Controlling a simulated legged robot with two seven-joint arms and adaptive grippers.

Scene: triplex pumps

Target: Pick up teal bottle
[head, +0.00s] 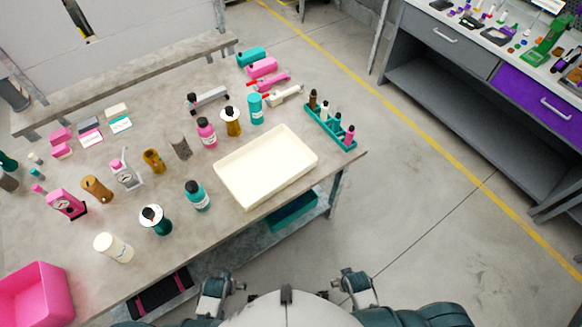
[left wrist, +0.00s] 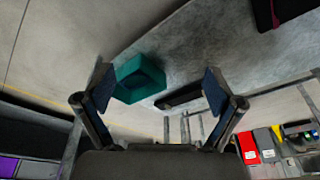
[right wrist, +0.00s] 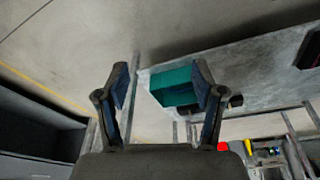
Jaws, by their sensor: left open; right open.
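A teal bottle (head: 197,196) with a dark cap and white label stands upright near the table's front edge, left of the cream tray. Another teal container (head: 255,108) stands farther back, behind the tray. My left gripper (left wrist: 158,90) is open and empty in the left wrist view. My right gripper (right wrist: 162,88) is open and empty in the right wrist view. Both wrists are low in front of the table in the head view, apart from the bottles. Neither wrist view shows a teal bottle.
The cream tray (head: 266,168) is empty. A dark green spool-like item (head: 155,219) and a cream bottle (head: 113,247) stand left of the front bottle. A teal rack (head: 330,128) is at the right. A teal bin (head: 292,211) sits on the lower shelf.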

